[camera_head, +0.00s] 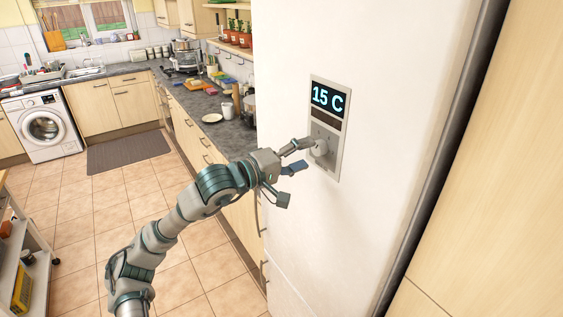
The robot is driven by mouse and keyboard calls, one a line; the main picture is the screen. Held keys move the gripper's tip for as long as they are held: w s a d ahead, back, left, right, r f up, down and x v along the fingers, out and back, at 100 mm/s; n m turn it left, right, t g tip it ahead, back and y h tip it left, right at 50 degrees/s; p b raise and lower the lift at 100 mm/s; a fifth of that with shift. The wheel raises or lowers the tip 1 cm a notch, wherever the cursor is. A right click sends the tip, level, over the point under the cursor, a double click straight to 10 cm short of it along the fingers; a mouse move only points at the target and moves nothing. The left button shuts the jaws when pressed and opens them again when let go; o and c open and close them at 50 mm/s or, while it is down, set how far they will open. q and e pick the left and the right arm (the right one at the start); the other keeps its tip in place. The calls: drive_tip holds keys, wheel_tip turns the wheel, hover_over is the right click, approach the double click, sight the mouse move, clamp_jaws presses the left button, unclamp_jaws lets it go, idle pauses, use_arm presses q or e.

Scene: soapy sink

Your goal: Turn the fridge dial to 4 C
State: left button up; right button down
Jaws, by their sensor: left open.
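The white fridge (400,60) fills the middle right of the head view. A control panel (343,128) is set in its front, and its display (327,98) reads 15 C. The round light dial (320,148) is on the panel below the display. My left gripper (291,162) is open, with its fingers spread, at the left of the panel. Its upper finger reaches to the dial's left edge; I cannot tell whether it touches. The lower fingers are apart from the dial. The dial's marking is too small to read. My right gripper is not in view.
A washing machine (42,125) stands at the far left. A shelf cart (25,265) is at the lower left. The tiled floor between is clear apart from a mat (128,152).

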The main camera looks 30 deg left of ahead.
use_arm(q)
drive_tip(key=v, duration=0.8)
drive_tip(key=shift+s+a+f, duration=0.15)
drive_tip(key=shift+s+a, duration=0.1)
drive_tip(key=shift+a, duration=0.05)
